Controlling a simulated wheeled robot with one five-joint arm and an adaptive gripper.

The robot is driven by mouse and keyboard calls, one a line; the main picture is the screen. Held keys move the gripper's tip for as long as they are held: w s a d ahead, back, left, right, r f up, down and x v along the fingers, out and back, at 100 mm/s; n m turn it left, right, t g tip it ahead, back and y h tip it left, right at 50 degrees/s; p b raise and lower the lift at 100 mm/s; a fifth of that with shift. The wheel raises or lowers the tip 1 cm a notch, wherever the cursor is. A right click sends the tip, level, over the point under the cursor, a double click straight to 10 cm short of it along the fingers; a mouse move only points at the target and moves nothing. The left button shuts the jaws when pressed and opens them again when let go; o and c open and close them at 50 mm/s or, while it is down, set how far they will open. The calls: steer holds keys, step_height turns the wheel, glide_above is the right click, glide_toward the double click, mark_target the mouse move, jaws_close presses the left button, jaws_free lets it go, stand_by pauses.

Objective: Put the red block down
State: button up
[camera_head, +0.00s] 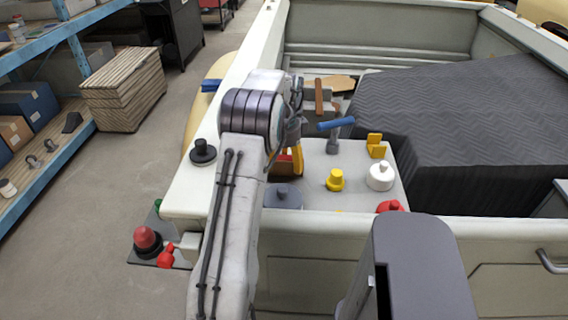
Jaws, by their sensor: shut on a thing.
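My gripper (291,158) is at the far end of my arm, over the left part of a light grey panel (312,194). My arm covers much of it, and one yellow-orange finger shows. The gripper is shut on the red block (284,157), of which only a small patch shows beside the arm. Whether the block touches the panel cannot be told.
A dark quilted block (460,125) stands right. A black knob (203,152) sits left on the pale rim.

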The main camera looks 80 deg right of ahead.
mark_target(284, 159)
steer(key=shift+f, duration=0.3)
steer(key=shift+f, duration=0.15)
steer(key=o, duration=1.3)
steer(key=shift+c, duration=0.2)
step_height(284, 159, up, 12)
steer(key=shift+a+r+p, duration=0.1)
steer(key=shift+r+p, duration=0.05)
steer(key=shift+p, duration=0.4)
